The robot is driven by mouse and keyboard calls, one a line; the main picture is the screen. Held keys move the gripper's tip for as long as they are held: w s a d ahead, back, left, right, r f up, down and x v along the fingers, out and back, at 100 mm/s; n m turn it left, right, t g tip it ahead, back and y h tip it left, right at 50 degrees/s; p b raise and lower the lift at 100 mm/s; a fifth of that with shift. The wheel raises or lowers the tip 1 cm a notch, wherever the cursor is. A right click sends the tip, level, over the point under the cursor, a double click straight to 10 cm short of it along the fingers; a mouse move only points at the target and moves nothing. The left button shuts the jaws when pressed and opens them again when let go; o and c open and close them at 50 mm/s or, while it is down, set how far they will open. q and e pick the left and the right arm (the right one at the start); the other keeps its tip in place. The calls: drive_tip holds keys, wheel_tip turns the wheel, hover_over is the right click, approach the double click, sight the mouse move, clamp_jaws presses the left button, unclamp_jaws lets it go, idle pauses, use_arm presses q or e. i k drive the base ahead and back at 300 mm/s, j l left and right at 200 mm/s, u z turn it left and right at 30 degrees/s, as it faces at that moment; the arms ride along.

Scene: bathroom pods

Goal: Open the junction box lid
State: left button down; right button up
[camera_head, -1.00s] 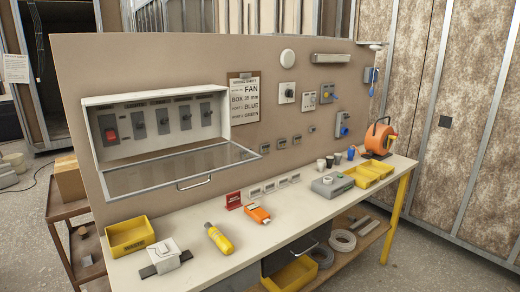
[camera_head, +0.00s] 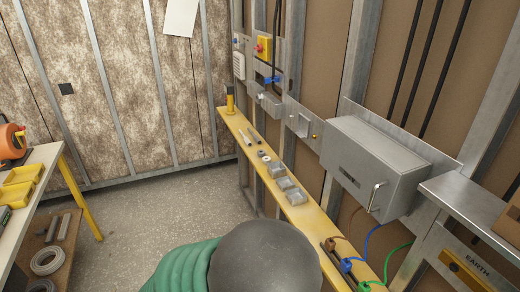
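A grey metal box (camera_head: 375,168) is mounted on the stud wall at the right, above a yellow ledge. It looks like the junction box. Its lid looks shut, with a bar handle (camera_head: 376,196) at its front right and a dark label on the front. Its inside is hidden. Neither of my grippers is in view.
A yellow ledge (camera_head: 242,134) below the box holds small clear trays (camera_head: 285,184) and loose parts. Brown, blue and green wires (camera_head: 370,245) hang at its near end. A dark rounded thing (camera_head: 265,262) with green ribbing blocks the bottom middle.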

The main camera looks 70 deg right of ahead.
sight(385, 177)
drive_tip(key=z, duration=2.95)
drive_tip(key=k+j, duration=0.5)
drive_tip(key=i+l, duration=0.5)
